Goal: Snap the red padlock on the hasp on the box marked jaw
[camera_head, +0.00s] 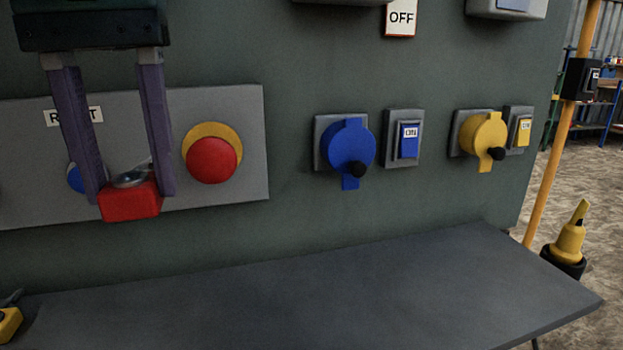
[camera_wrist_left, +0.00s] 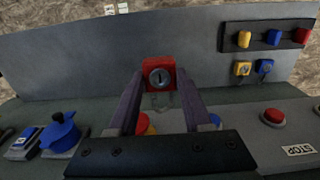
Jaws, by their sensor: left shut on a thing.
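The red padlock (camera_head: 131,203) is held between the two purple fingertips of my left gripper (camera_head: 134,190), in front of the grey button panel. Its silvery shackle shows above the red body, but whether it is open cannot be told. In the left wrist view the red padlock (camera_wrist_left: 159,68) sits at the tips of my left gripper (camera_wrist_left: 159,80), with a dark round keyhole face towards the camera. I cannot make out a hasp or a box marked jaw in either view. My right gripper is not in view.
A red button (camera_head: 211,161) on a yellow ring is right of the padlock. A blue socket cover (camera_head: 349,143) and a yellow one (camera_head: 484,134) stick out from the green wall. The grey shelf (camera_head: 330,285) below is largely clear; a yellow item (camera_head: 9,325) lies at its left end.

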